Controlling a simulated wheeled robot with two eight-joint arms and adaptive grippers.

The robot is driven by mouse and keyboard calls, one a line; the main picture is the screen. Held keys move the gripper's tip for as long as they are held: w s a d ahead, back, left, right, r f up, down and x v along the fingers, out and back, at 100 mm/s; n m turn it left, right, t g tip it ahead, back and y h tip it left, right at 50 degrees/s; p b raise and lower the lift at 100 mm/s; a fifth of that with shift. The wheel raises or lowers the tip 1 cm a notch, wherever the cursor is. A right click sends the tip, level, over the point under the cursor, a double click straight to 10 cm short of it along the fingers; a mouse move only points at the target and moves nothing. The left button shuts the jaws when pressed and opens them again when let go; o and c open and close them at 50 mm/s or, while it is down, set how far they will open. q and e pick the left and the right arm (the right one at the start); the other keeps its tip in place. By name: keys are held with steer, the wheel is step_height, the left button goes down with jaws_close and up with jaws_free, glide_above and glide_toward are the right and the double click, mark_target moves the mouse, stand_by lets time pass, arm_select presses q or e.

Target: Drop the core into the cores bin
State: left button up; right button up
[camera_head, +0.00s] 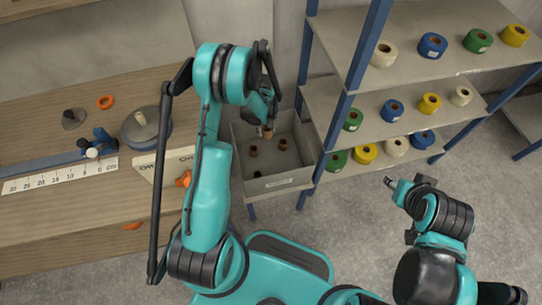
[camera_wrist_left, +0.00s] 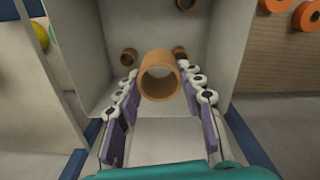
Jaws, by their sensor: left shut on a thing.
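A brown tubular core (camera_head: 267,134) is held in my left gripper (camera_head: 267,122), over the grey cores bin (camera_head: 276,183). In the left wrist view the core (camera_wrist_left: 160,76) sits between the two fingers (camera_wrist_left: 158,90), its open end facing the camera. The bin's pale wall (camera_wrist_left: 100,50) surrounds it there, and several other brown cores (camera_wrist_left: 128,57) lie in the bin beyond it. In the head view a core (camera_head: 253,151) shows on the bin floor. My right gripper (camera_head: 391,183) is away to the right, over the floor; its jaw opening is too small to tell.
A blue-framed shelf (camera_head: 345,105) with several coloured tape rolls (camera_head: 432,45) stands right of the bin. A wooden bench (camera_head: 60,215) on the left carries a ruler (camera_head: 60,174), a round spindle base (camera_head: 146,128) and an orange ring (camera_head: 105,102). Floor at right is clear.

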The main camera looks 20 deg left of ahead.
arm_select(q)
step_height(320, 180, down, 6)
steer(key=b, duration=0.2)
steer(key=shift+b, duration=0.3)
steer(key=o, duration=0.9)
step_height(320, 180, up, 12)
stand_by(0.4)
